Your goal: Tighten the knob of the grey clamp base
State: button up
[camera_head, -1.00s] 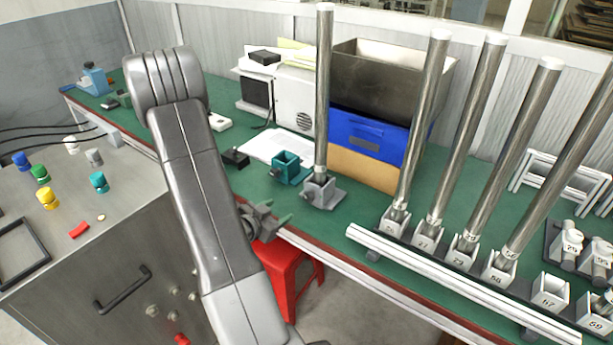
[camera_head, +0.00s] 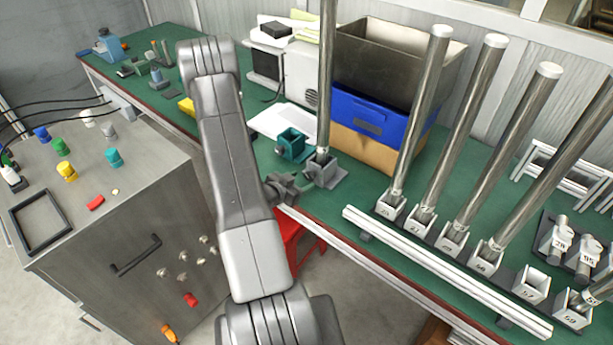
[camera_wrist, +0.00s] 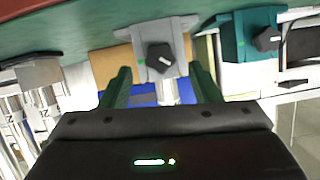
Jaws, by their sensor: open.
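The grey clamp base (camera_head: 339,181) stands near the table's front edge, with a tall metal pole (camera_head: 326,90) upright in it. In the wrist view the grey clamp base (camera_wrist: 145,72) is at top centre. Its black knob (camera_wrist: 160,57) has a pale mark and faces the camera. My gripper (camera_head: 304,184) is close in front of the base. In the wrist view its two green fingers (camera_wrist: 160,73) are apart, one on each side of the knob, with nothing held. I cannot tell how far the fingertips are from the knob in depth.
A teal clamp base (camera_head: 291,150) with a black knob stands beside the grey one. A white rail (camera_head: 430,260) and several numbered holders with poles are to the right. Blue and tan bins (camera_head: 372,128) are behind. A red stool (camera_head: 291,246) is under the table edge.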

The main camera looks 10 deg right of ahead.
aim_at(309, 178)
jog(key=shift+x, duration=2.05)
jog(key=c, duration=1)
jog(key=shift+f, duration=0.1)
